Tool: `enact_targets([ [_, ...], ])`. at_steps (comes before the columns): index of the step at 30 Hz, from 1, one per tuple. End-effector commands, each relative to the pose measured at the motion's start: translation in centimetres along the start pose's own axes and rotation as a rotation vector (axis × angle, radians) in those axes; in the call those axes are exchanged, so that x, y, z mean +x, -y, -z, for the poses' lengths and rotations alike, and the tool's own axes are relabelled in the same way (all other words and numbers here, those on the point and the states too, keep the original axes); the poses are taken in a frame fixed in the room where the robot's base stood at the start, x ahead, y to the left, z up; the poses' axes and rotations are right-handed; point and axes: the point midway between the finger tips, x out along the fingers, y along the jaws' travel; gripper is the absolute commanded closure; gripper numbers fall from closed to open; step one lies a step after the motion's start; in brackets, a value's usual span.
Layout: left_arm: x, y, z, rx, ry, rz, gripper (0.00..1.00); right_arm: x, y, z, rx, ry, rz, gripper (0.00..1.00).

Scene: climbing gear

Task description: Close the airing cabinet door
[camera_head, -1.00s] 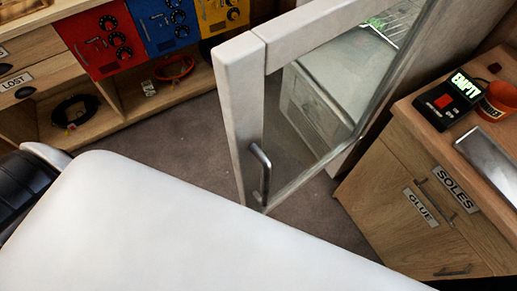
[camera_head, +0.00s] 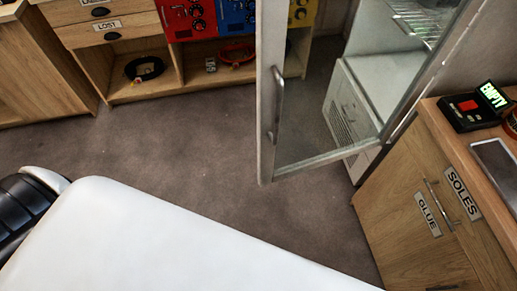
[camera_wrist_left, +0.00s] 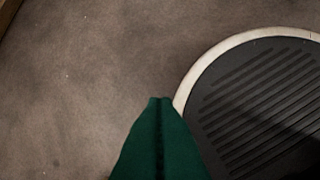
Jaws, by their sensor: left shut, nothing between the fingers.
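The airing cabinet door (camera_head: 267,120) is a glass panel in a pale frame and stands open, swung out from the cabinet (camera_head: 349,117) at upper right in the head view. Its upright metal handle (camera_head: 278,105) is on the free edge, at the left. Through the glass and opening I see a wire shelf (camera_head: 415,25) and a vented lower part. My right gripper is not in view.
A wooden unit (camera_head: 470,235) labelled SOLES and GLUE stands right of the door, with a black EMPTY display (camera_head: 474,107) on top. A low shelf unit (camera_head: 120,92) with drawers runs along the back. Grey floor (camera_head: 180,145) is clear left of the door.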

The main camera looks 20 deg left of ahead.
Motion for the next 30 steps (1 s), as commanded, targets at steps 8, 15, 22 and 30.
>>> enact_targets([
  [8, -1.7, -1.1, -7.4, 0.201, 0.182, -0.088, 1.00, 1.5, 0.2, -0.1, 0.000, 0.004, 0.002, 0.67],
  [15, -6.3, -3.2, -15.9, 0.434, 0.376, -0.257, 1.00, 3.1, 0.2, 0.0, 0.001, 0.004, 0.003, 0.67],
  [22, -18.6, -7.5, -25.9, 0.750, 0.575, -0.645, 1.00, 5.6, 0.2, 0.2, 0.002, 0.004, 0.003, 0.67],
  [30, -31.9, -11.4, -30.3, 0.950, 0.603, -1.036, 1.00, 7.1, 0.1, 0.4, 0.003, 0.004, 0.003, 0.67],
])
